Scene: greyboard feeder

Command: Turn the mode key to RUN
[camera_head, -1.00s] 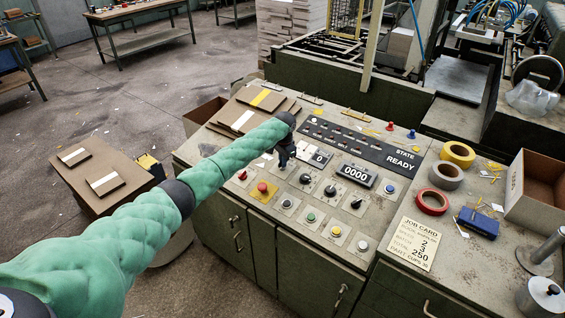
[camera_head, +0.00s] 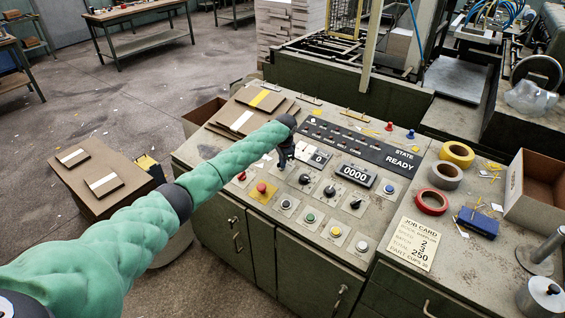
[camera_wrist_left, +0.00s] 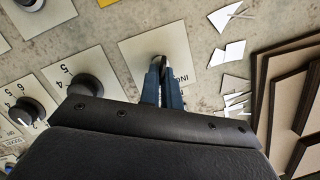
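The mode key is mostly hidden by my left gripper (camera_head: 284,160), at the panel's left part in the head view. In the left wrist view, the two blue-grey fingers of my left gripper (camera_wrist_left: 161,80) point down at a pale label plate (camera_wrist_left: 133,52). They are close together on a thin dark piece that appears to be the mode key (camera_wrist_left: 161,66). Some lettering on the plate shows beside the right finger and is partly covered, so I cannot read the key's position. My right gripper is out of view.
Rotary knobs (camera_head: 330,191) and push buttons fill the panel right of and below the gripper. A yellow-backed red button (camera_head: 262,188) is close by. Brown boards (camera_head: 238,118) lie behind. The display (camera_head: 402,161) reads READY; a job card (camera_head: 413,243) lies right.

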